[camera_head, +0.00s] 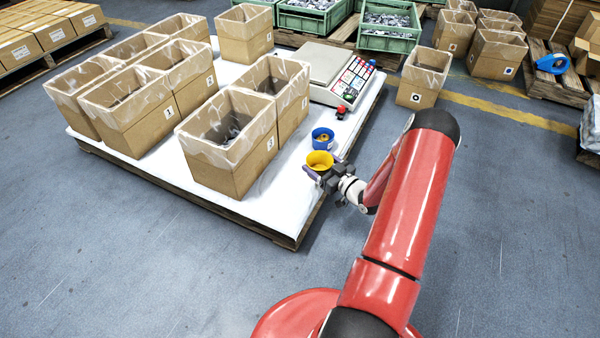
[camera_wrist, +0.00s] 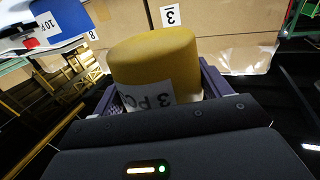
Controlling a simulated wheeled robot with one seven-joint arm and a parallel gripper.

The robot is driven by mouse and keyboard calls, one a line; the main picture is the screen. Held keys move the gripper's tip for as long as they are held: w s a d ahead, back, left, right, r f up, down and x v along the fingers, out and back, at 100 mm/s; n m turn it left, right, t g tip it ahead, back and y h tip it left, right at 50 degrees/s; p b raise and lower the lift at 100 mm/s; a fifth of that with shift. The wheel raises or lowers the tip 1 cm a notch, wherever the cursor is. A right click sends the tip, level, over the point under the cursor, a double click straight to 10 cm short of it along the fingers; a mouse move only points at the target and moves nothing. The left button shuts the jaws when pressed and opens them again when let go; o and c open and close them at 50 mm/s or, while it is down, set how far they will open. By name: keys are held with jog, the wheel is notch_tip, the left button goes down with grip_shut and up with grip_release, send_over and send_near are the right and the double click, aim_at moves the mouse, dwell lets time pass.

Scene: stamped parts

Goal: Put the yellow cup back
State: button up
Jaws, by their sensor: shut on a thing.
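The yellow cup (camera_head: 320,160) is in my gripper (camera_head: 325,172), near the right edge of the white-topped pallet (camera_head: 283,213). In the wrist view the yellow cup (camera_wrist: 155,62) sits between the purple fingers of my gripper (camera_wrist: 160,95), with a white label reading "3 PC" partly hidden by the gripper. A blue cup (camera_head: 323,139) with something inside stands just behind it on the pallet. I cannot tell whether the yellow cup touches the pallet top.
A box labelled 3 (camera_head: 228,150) stands left of the cup, with other lined boxes beyond. A scale (camera_head: 340,77) and a small red-and-black object (camera_head: 341,112) are behind the blue cup. Open floor (camera_head: 480,200) lies to the right.

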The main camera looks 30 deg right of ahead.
jog(key=w+a, duration=0.1)
jog(key=w+a+f, duration=0.1)
jog(key=w, duration=0.1)
jog(key=w+a+f+b, duration=0.1)
jog(key=w+a, duration=0.1)
jog(key=shift+w+f, duration=0.1)
notch_tip(320, 180, down, 4)
jog(key=shift+f+b, duration=0.15)
jog(key=shift+b, duration=0.35)
jog(key=shift+w+a+f, duration=0.2)
jog(key=shift+f, duration=0.05)
jog(key=shift+f, duration=0.15)
jog(key=o, duration=1)
jog(key=shift+o, duration=0.2)
